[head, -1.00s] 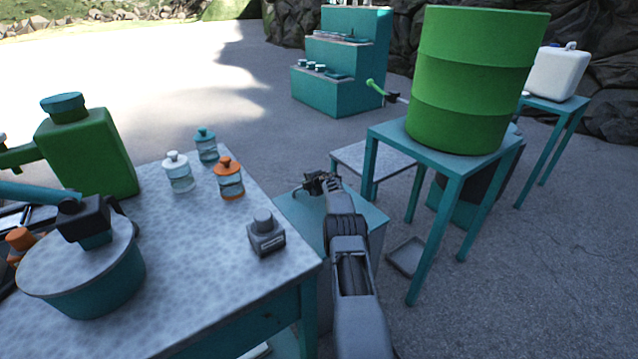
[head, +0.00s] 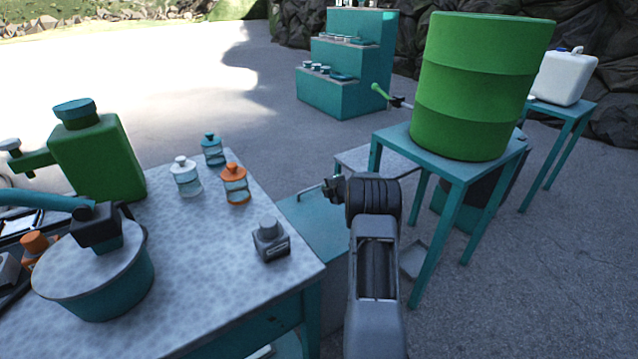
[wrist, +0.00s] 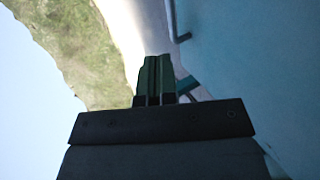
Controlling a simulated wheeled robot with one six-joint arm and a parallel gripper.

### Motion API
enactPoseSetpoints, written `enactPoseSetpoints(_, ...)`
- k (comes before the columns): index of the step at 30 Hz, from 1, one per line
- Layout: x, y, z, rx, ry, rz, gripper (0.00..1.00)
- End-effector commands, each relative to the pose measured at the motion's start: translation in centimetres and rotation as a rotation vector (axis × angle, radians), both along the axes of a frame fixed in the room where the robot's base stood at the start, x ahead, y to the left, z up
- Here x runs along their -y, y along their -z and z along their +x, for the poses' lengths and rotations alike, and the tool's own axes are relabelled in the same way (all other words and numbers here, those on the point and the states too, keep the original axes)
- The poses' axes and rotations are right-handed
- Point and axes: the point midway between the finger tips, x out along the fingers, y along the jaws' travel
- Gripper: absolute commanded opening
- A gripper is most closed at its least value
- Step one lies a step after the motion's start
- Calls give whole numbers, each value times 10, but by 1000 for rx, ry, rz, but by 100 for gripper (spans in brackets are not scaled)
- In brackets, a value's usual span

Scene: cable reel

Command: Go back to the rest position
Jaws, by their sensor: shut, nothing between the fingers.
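In the wrist view my gripper (wrist: 155,78) shows with its two dark green fingers side by side, shut, with nothing held. In the head view my arm rises from the bottom, right of the speckled table (head: 205,255). Its dark wrist end stands in front of the low teal box (head: 312,222), between that table and the stand with the green barrel (head: 480,90). The fingertips are hard to make out in the head view.
The barrel's teal stand (head: 445,166) is close right of my arm. A stepped teal shelf (head: 345,85) stands behind.

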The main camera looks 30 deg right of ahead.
Motion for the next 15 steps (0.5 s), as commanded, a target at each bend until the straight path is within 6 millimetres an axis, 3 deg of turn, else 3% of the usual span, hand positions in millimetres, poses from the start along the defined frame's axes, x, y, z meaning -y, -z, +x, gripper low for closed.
enactPoseSetpoints(8,0,-2,-5,-1,7,10,0)
enactPoseSetpoints(11,11,3,-7,-29,94,34,0)
enactPoseSetpoints(15,31,36,-34,-126,359,156,0)
